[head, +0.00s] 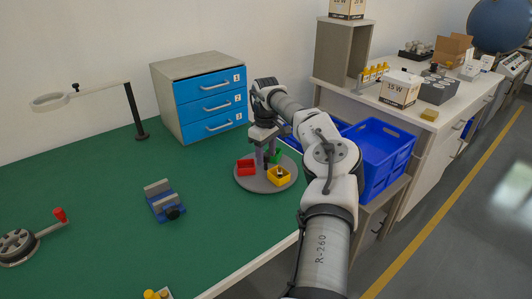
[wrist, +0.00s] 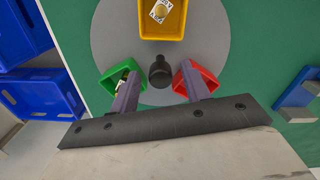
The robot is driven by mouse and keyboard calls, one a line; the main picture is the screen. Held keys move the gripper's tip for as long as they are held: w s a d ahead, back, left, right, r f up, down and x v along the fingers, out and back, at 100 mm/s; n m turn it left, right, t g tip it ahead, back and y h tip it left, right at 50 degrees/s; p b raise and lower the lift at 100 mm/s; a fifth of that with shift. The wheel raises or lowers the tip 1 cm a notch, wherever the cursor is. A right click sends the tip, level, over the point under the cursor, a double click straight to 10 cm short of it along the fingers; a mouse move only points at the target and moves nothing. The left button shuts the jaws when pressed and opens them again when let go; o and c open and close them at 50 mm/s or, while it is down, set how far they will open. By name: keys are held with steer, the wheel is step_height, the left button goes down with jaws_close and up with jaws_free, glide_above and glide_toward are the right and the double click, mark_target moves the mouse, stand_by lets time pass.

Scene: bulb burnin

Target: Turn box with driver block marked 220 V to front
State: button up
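A round grey turntable (head: 246,183) stands on the green bench and carries three small open boxes. The red box (head: 246,167) is at its left, the yellow box (head: 279,176) at its front right, and the green box (head: 276,156) at the back right. The green box (wrist: 111,79) also holds a labelled part. The red box (wrist: 206,76) looks empty where visible. A black centre knob (wrist: 160,76) lies between the spread fingers of my gripper (wrist: 160,70), apart from both.
A blue drawer cabinet (head: 210,101) stands behind the turntable. Blue crates (head: 386,157) are to the right of the bench. A small blue vise (head: 164,207), a red-handled crank (head: 46,231) and a magnifier arm (head: 100,92) are on the left. Bench space between is clear.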

mark_target(266, 155)
step_height(266, 155, up, 14)
stand_by(0.6)
steer(key=shift+s+f, duration=0.1)
steer(key=shift+f, duration=0.05)
